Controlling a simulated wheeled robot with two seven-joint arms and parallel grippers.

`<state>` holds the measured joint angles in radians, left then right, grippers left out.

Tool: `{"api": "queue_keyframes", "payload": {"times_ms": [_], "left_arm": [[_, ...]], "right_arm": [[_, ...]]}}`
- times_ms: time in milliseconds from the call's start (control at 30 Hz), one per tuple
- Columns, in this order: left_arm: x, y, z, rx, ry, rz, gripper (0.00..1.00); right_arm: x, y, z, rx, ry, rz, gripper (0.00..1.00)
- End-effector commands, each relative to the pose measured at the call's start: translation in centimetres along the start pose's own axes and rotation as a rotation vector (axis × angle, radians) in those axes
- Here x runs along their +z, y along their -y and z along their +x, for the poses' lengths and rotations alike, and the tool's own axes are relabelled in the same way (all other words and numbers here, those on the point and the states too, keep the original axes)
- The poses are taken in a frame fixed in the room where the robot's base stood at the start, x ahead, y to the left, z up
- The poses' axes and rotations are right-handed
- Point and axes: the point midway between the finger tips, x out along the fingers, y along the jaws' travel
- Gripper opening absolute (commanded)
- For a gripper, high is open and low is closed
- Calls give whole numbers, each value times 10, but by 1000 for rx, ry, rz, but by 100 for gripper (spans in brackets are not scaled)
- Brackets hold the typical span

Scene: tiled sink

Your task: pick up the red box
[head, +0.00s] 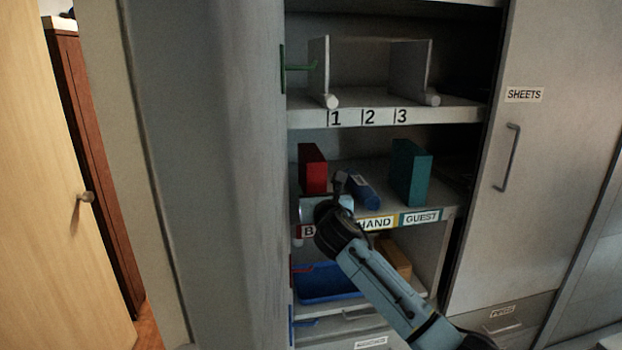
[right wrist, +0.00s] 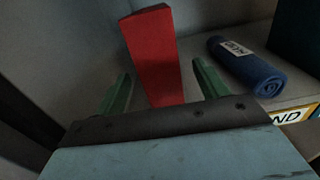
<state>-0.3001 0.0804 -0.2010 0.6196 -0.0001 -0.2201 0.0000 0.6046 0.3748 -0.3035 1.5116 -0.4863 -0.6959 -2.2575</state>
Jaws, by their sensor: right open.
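The red box (head: 312,170) stands upright at the left end of the middle shelf in the head view. In the right wrist view the red box (right wrist: 154,56) rises just beyond the gap between my green fingers, and its lower end is hidden by the gripper body. My right gripper (head: 340,182) is at the front of that shelf, just right of the box in the head view. Its fingers (right wrist: 158,84) are spread apart with nothing held. I cannot tell whether they touch the box. My left gripper is not in view.
A rolled blue towel (head: 363,191) lies right of the box, with a teal box (head: 411,172) beyond it. The shelf above has white dividers (head: 320,72). A blue bin (head: 322,284) sits below. A grey cabinet side (head: 205,180) closes off the left.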

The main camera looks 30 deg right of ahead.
Motion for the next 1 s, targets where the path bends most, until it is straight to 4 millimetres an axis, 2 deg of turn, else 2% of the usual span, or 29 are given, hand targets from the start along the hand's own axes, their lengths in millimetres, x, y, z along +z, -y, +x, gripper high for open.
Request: {"api": "queue_keyframes", "payload": {"times_ms": [100,433,800,1000], "left_arm": [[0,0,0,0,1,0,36],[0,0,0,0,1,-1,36],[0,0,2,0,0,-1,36],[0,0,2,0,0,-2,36]], "right_arm": [[0,0,13,-1,0,2,73],[0,-1,29,0,0,2,73],[-2,-1,67,-1,-1,2,73],[-2,-1,72,1,-1,1,73]]}}
